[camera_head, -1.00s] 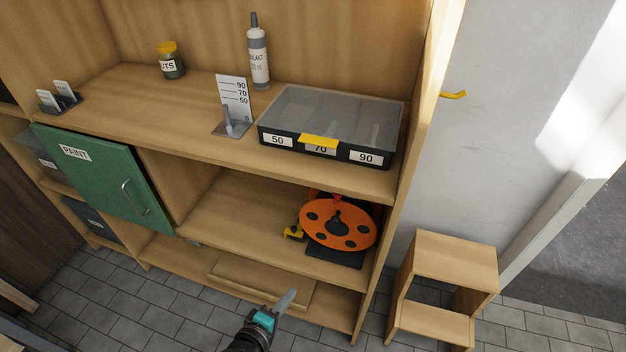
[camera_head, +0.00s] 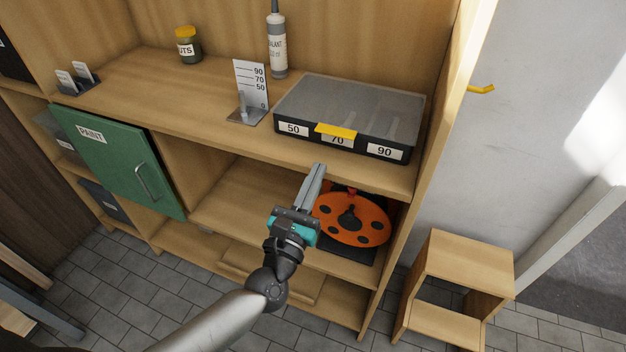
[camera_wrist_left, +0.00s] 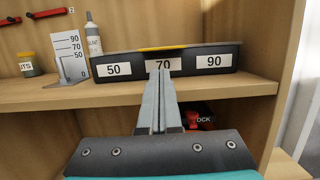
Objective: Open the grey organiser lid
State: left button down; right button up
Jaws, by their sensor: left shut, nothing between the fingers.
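The grey organiser (camera_head: 348,117) sits on the workbench shelf at the right end, its translucent grey lid (camera_head: 350,100) closed. A yellow latch (camera_head: 335,131) is at the middle of its front edge, above labels 50, 70 and 90. In the left wrist view the organiser (camera_wrist_left: 132,69) faces me, with the yellow latch (camera_wrist_left: 163,49) along its top edge. My left gripper (camera_head: 319,167) is shut and empty, in front of and below the organiser's front, apart from the latch in the head view. In the wrist view its fingertips (camera_wrist_left: 160,72) overlap the 70 label. My right gripper is not in view.
An orange reel (camera_head: 352,220) stands on the lower shelf behind my left gripper. A gauge plate (camera_head: 250,85), a sealant bottle (camera_head: 277,45) and a jar (camera_head: 188,46) stand left of the organiser. The side panel (camera_head: 437,130) is close on the right. A step stool (camera_head: 468,262) stands on the floor.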

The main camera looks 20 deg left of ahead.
pick_arm(q)
jog(key=x, duration=0.6)
jog(key=shift+w, duration=0.25)
jog(key=shift+p, duration=0.3)
